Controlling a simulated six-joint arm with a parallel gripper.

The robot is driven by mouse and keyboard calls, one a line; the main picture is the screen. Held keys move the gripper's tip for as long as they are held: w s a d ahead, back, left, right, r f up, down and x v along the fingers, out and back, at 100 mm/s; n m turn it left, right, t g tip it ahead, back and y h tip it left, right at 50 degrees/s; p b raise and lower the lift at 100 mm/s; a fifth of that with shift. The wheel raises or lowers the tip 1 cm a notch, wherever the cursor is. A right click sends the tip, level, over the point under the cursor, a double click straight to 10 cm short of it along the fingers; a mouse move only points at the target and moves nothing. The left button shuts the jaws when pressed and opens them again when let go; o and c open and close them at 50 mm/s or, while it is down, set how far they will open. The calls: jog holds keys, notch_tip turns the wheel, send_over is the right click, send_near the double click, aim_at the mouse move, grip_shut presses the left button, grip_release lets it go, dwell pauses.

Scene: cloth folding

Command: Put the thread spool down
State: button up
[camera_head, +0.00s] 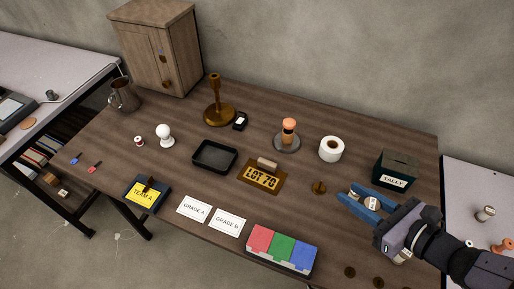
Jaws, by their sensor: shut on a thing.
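My gripper (349,194) is at the right of the table, its blue fingers pointing left. It is shut on a small pale, round thing (371,203) between the fingers, which looks like the thread spool. The fingers hide part of it, and I cannot tell whether it touches the table. Another small spool (139,141), white with red, stands at the left of the table, far from my gripper.
A green TALLY box (394,171) stands just behind my gripper. A brass piece (319,187) and a LOT 70 plate (262,178) lie to its left. Red, green and blue blocks (281,247) sit at the front edge. A black tray (196,157) is mid-table.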

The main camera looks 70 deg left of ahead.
aim_at(342, 220)
jog(key=shift+f, duration=5)
jog(key=shift+f+b, duration=0.1)
jog(key=shift+b, duration=0.25)
jog(key=o, duration=1.1)
jog(key=shift+r, duration=0.2)
jog(key=shift+w+d, duration=0.2)
jog(key=shift+d, duration=0.05)
jog(key=v, duration=1.1)
jog(key=shift+d+r, duration=0.15)
jog(key=shift+d, duration=0.05)
